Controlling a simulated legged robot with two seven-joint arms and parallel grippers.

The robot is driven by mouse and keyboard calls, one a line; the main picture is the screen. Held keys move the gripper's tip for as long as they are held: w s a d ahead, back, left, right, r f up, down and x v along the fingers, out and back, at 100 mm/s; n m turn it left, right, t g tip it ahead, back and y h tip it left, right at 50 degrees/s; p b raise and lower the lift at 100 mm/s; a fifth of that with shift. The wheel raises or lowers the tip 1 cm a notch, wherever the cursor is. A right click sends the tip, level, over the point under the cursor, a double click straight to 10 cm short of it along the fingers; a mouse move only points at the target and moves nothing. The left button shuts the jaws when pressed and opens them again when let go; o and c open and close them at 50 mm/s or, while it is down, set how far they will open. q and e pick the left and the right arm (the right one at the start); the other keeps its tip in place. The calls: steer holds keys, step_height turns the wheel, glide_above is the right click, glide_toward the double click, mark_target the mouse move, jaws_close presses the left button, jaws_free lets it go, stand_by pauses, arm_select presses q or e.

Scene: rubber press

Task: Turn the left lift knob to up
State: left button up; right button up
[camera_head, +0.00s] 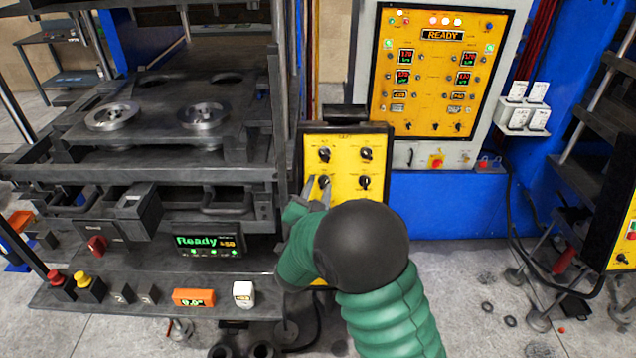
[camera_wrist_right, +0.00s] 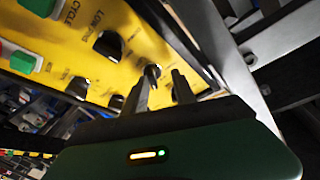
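The yellow knob panel (camera_head: 345,168) in a dark frame stands at the middle of the head view, with two rows of black knobs. Its lower-left knob (camera_head: 324,180) is right at my right gripper's fingertips (camera_head: 318,187). The upper-left knob (camera_head: 324,154) is clear of the fingers. In the right wrist view the two fingers (camera_wrist_right: 164,82) are apart, and a knob (camera_wrist_right: 152,71) shows at their tips. I cannot tell whether they touch it. The panel's lower part is hidden by my arm. The labels are too small to read surely. My left gripper is out of view.
The press (camera_head: 180,150) with a "Ready" display (camera_head: 209,244) stands close on the left. A larger yellow control panel (camera_head: 437,70) is behind, on a blue cabinet (camera_head: 450,215). A dark rack (camera_head: 595,150) is at the right. Floor between is mostly open.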

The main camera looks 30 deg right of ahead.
steer(key=shift+d, duration=0.35)
steer(key=shift+s+d, duration=0.2)
steer(key=shift+d, duration=0.35)
steer(key=shift+d+f, duration=0.1)
steer(key=shift+d, duration=0.1)
steer(key=shift+c, duration=0.5)
steer(key=shift+w+f, duration=0.1)
steer(key=shift+w, duration=0.05)
steer(key=shift+c, duration=1.1)
steer(key=shift+w, duration=0.1)
steer(key=shift+c, duration=1.3)
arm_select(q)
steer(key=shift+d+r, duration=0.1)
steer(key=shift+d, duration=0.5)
arm_select(e)
steer(key=shift+a+f, duration=0.15)
steer(key=shift+a, duration=0.15)
jaws_close()
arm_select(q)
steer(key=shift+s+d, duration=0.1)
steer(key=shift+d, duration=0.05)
arm_select(e)
steer(key=shift+d, duration=0.1)
steer(key=shift+f, duration=0.15)
